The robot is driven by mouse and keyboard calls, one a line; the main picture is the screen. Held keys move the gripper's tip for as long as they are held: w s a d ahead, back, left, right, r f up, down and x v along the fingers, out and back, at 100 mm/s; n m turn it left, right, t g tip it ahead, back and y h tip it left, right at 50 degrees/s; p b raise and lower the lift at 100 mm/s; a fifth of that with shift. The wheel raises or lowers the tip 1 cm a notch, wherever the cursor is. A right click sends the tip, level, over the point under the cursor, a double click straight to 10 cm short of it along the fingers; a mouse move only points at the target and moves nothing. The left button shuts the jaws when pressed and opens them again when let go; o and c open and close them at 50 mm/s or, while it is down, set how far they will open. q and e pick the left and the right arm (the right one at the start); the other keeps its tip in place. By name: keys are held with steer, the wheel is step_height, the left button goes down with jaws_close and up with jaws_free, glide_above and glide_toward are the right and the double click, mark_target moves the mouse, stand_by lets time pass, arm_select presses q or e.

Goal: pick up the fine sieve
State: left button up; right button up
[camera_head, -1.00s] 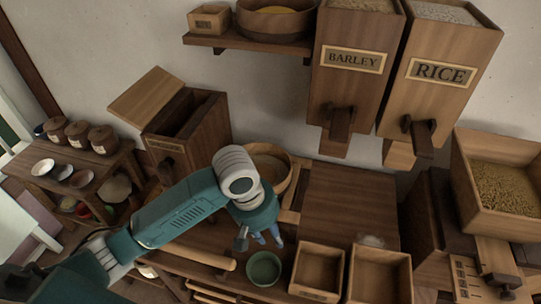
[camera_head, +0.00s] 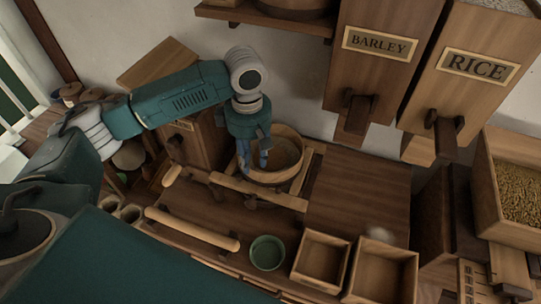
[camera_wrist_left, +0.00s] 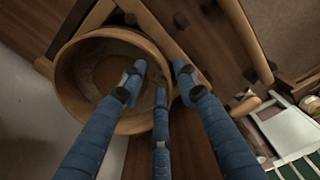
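The round wooden sieve (camera_head: 298,148), which I take to be the fine sieve, rests on a wooden rail frame (camera_head: 262,197) on the bench. My left gripper (camera_head: 253,167) points down at the sieve's left rim. In the left wrist view the sieve (camera_wrist_left: 66,82) lies under the gripper (camera_wrist_left: 158,78). The fingers are spread apart: one is over the sieve's inside, another is beyond its rim. The gripper is open, with nothing held; I cannot tell whether a finger touches the rim. My right gripper is out of view.
A green bowl (camera_head: 267,253) and two open wooden boxes (camera_head: 321,261) stand at the bench front. A rolling-pin-like rod (camera_head: 192,229) lies left of them. The barley bin (camera_head: 378,75) and rice bin (camera_head: 468,95) hang behind. The bench right of the sieve (camera_head: 358,200) is clear.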

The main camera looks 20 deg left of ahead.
mark_target(253, 170)
arm_select(q)
steer(key=shift+f+p, duration=0.65)
steer(key=shift+f, duration=1.95)
jaws_close()
